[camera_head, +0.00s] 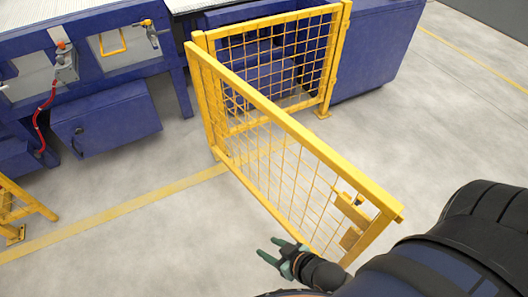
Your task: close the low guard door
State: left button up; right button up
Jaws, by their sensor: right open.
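The low guard door (296,131) is a yellow frame with wire mesh. It stands open, swung out from its post at the left end of a fixed yellow mesh panel (270,66) toward the lower right. A yellow latch plate (351,212) sits near its free end. My right gripper (268,249) is open and empty, low in the view beside the bottom of the door near its free end. I cannot tell whether it touches the door. My left gripper is not in view.
A blue machine (105,120) with a red cable stands at the left, and a blue cabinet (375,50) stands behind the fixed panel. Another yellow guard part (18,210) is at the left edge. A yellow floor line (120,210) crosses open grey floor.

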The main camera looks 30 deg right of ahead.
aim_at(354, 242)
jog(key=k+l+u, duration=0.3)
jog(key=k+l, duration=0.3)
jog(key=k+l+u, duration=0.1)
jog(key=k+l, duration=0.15)
jog(key=l, duration=0.2)
jog(key=k+l+u, duration=0.1)
jog(key=k+l, duration=0.15)
jog(key=l, duration=0.15)
jog(key=k+l+u, duration=0.1)
jog(key=l, duration=0.35)
jog(key=k+l+u, duration=0.15)
jog(key=l, duration=0.3)
jog(key=l+u, duration=0.15)
jog(key=l, duration=1.55)
jog(key=k+l+u, duration=0.15)
jog(key=l+u, duration=0.1)
jog(key=l, duration=0.2)
jog(key=k, duration=0.05)
